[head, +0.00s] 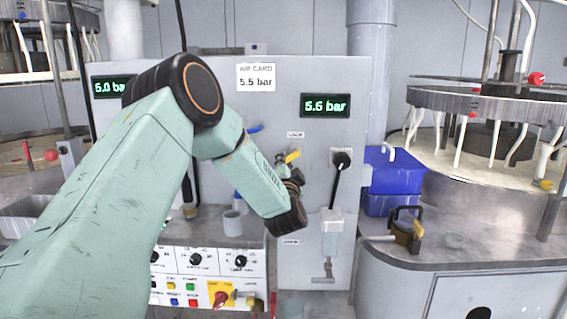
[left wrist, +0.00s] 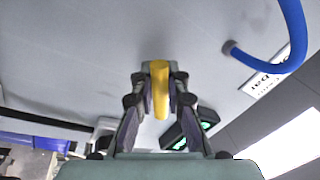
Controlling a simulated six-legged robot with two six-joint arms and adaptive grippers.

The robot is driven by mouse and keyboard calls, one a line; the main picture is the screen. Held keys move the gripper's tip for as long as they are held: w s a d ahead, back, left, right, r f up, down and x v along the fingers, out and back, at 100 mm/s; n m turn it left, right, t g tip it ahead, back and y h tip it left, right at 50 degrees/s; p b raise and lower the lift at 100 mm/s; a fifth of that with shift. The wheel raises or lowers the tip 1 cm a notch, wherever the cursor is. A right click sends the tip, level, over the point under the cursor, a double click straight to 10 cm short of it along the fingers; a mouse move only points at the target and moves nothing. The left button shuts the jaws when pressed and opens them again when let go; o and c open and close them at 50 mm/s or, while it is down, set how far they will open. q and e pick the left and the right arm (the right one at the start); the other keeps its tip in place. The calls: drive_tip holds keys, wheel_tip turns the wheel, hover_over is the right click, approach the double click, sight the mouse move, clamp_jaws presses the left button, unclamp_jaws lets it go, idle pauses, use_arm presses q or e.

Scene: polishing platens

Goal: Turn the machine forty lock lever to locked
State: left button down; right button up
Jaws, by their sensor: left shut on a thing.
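A yellow lever (head: 292,156) is on the grey panel, under a small label too small to read. My left gripper (head: 291,172) is at it, partly hidden behind my own wrist. In the left wrist view, the yellow lever (left wrist: 160,92) stands between the two fingers of my left gripper (left wrist: 159,80), which are shut on it. The lever's pivot and any lock markings are hidden or too small to read. My right gripper is not in view.
A black-knobbed lever (head: 341,158) sits right of the yellow one. A blue handle (head: 255,128) shows above left; a blue hose (left wrist: 290,40) shows in the wrist view. Blue bins (head: 390,180) and a padlock-like yellow-black item (head: 407,232) are at right. A control panel (head: 208,262) is below.

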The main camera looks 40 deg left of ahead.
use_arm(q)
drive_tip(key=n, duration=0.2)
drive_tip(key=n+g+b, duration=0.1)
drive_tip(key=shift+w+d+f+n, duration=0.25)
drive_tip(key=shift+d+f+n, duration=0.05)
drive_tip(key=shift+f, duration=0.1)
drive_tip(key=n, duration=0.3)
drive_tip(key=w+d+n+g+b, duration=0.1)
drive_tip(key=n, duration=0.2)
drive_tip(key=n+g, duration=0.1)
drive_tip(key=n, duration=0.2)
drive_tip(key=shift+w+d+f+y, duration=0.25)
drive_tip(key=shift+d+f+y, duration=0.05)
drive_tip(key=shift+d+f, duration=0.1)
drive_tip(key=c, duration=1.3)
unclamp_jaws()
